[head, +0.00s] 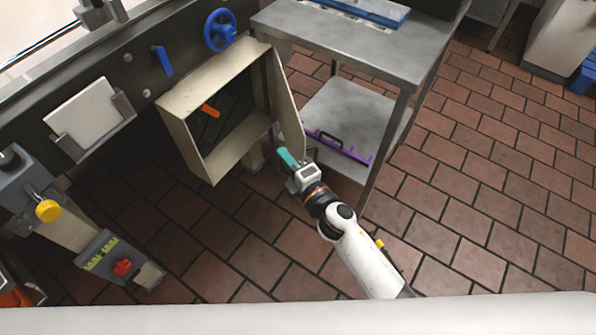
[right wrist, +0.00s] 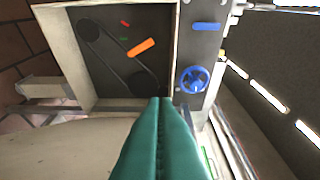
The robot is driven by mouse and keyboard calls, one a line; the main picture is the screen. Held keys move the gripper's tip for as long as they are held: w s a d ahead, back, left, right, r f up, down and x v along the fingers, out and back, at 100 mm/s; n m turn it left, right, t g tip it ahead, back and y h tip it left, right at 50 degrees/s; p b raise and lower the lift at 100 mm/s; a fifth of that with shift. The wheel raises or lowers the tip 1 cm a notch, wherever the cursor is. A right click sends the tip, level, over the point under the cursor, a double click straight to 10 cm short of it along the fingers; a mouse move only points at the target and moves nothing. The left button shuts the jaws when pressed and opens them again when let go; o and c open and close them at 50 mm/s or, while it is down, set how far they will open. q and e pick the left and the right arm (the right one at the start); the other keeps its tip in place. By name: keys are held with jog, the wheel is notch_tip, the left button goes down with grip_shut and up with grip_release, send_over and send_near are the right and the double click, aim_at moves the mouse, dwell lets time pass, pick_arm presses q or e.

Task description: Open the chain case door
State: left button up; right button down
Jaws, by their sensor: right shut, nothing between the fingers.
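The chain case (head: 168,110) is a beige open-fronted box on the machine's side. Its dark inside, with a chain loop and an orange handle (head: 210,111), is exposed. The orange handle also shows in the right wrist view (right wrist: 141,47). The beige door (head: 287,100) stands swung out on the case's right side. A beige panel, apparently the door (right wrist: 60,150), fills the lower left of the right wrist view. My right gripper (head: 285,155), with teal fingers, is shut and empty beside the door's lower end. I cannot tell whether it touches the door. My left gripper is out of view.
A blue handwheel (head: 220,30) and blue lever (head: 162,60) are above the case. A steel table (head: 340,45) stands close at the right, with a purple-handled item (head: 335,147) on its lower shelf. Tiled floor at the right is clear.

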aim_at(304, 156)
jog(key=d, duration=0.4)
jog(key=shift+w+f, duration=0.1)
jog(key=shift+w, duration=0.15)
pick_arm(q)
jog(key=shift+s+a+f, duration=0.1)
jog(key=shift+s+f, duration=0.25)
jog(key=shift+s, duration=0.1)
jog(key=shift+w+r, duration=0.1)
pick_arm(e)
jog(key=shift+d, duration=0.1)
